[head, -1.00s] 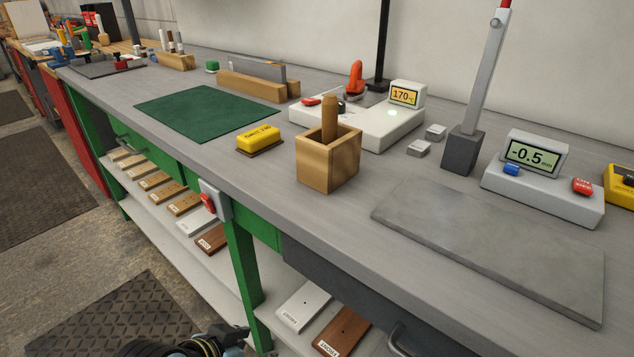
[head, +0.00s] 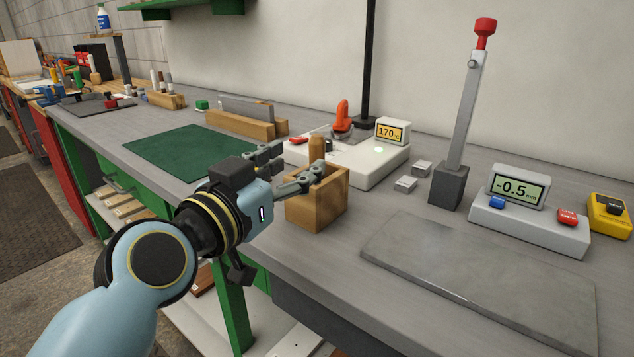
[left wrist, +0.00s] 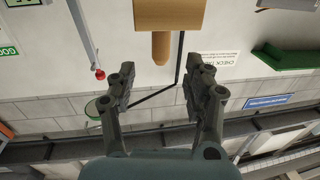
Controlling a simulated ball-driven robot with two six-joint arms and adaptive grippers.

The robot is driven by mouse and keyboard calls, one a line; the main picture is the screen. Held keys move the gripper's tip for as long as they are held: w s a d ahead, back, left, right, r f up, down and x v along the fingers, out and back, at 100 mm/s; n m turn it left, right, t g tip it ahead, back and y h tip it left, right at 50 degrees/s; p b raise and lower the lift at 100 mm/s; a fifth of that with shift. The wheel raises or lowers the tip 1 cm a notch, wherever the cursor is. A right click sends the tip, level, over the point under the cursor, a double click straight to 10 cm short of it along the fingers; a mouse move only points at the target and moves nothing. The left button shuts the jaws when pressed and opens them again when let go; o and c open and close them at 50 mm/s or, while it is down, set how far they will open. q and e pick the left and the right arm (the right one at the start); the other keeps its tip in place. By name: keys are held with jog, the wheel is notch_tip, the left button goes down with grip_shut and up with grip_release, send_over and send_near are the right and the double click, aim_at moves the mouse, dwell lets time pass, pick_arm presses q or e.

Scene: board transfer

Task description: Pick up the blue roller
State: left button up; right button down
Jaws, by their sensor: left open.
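No blue roller can be clearly made out. A wooden handle (head: 316,149) stands up out of an open wooden box (head: 318,208) on the bench; what is inside the box is hidden. My left gripper (head: 296,163) is open, with its fingers reaching toward the handle from the left, one fingertip overlapping the box's rim in the picture. In the left wrist view the box (left wrist: 168,14) is at the top, and the handle (left wrist: 160,48) points into the gap between the open fingers (left wrist: 158,85). Nothing is held. My right gripper is not in view.
A white heater (head: 375,165) reading 170 stands behind the box. A lever post (head: 449,186) and a gauge (head: 530,220) reading -0.5 are to the right. A grey slab (head: 470,275) lies in front of them. A green mat (head: 180,150) lies left.

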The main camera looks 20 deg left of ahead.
aim_at(313, 150)
pick_arm(q)
jog(key=w, duration=0.4)
jog(key=w+d+p, duration=0.1)
jog(key=w, duration=0.2)
jog(key=shift+w+d, duration=0.1)
grip_shut()
dwell(0.3)
